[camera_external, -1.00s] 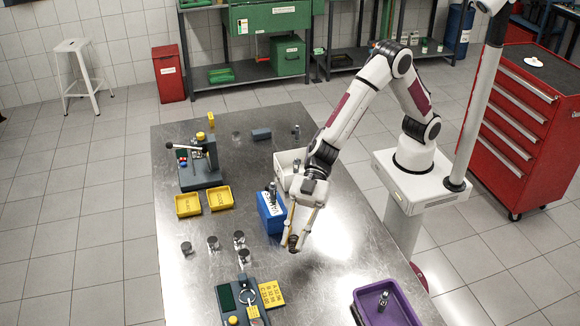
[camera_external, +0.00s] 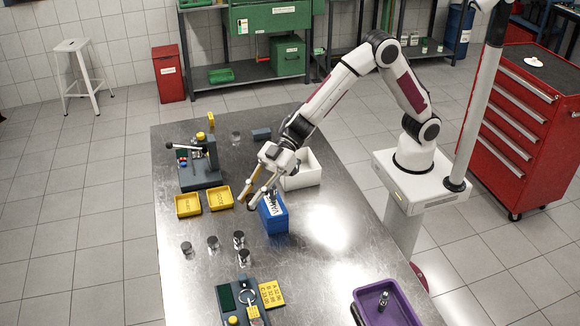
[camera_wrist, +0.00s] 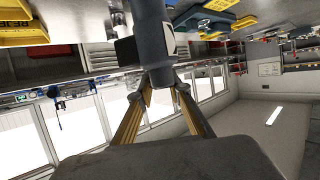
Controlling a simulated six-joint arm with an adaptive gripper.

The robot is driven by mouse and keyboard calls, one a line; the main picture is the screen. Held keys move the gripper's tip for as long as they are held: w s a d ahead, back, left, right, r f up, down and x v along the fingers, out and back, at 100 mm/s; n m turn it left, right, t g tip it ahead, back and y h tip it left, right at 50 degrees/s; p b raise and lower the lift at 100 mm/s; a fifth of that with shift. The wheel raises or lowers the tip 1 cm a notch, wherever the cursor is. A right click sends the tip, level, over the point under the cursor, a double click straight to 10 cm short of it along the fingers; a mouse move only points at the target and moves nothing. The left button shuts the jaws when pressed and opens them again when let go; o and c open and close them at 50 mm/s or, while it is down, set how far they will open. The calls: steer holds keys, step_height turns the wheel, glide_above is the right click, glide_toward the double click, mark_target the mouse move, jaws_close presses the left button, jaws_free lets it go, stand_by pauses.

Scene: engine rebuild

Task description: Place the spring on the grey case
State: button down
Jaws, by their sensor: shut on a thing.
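My gripper (camera_external: 246,204) is shut, its tan fingers pointing down and left, above the table just left of the blue box (camera_external: 275,222). In the wrist view, my gripper (camera_wrist: 163,90) has its fingers around a dark grey cylindrical piece (camera_wrist: 153,50). I see no coils on this piece, so I cannot tell whether it is the spring. No grey case is clearly identifiable. A dark grey lever fixture (camera_external: 202,178) stands at the table's left, and a small blue-grey block (camera_external: 261,134) lies farther back.
Two yellow trays (camera_external: 219,197) lie left of my gripper. Several metal cylinders (camera_external: 213,243) stand in front. A white bin (camera_external: 305,172) is behind the blue box. A dark station (camera_external: 233,300) and a purple tray (camera_external: 387,306) are near the front. The table's right middle is clear.

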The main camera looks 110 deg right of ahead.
steer(key=s+d+r+m+t+h, duration=0.15)
steer(key=d+m+h, duration=0.35)
steer(key=d, duration=2.6)
steer(key=s+d+m+h, duration=0.1)
steer(key=s+d, duration=0.6)
steer(key=d, duration=0.3)
steer(key=s+d+m+t+h, duration=0.1)
steer(key=s+d+h, duration=0.1)
steer(key=s+d, duration=0.4)
steer(key=d, duration=0.4)
steer(key=shift+s+m, duration=0.3)
steer(key=shift+s, duration=0.05)
steer(key=shift+f, duration=3)
steer(key=shift+f, duration=0.15)
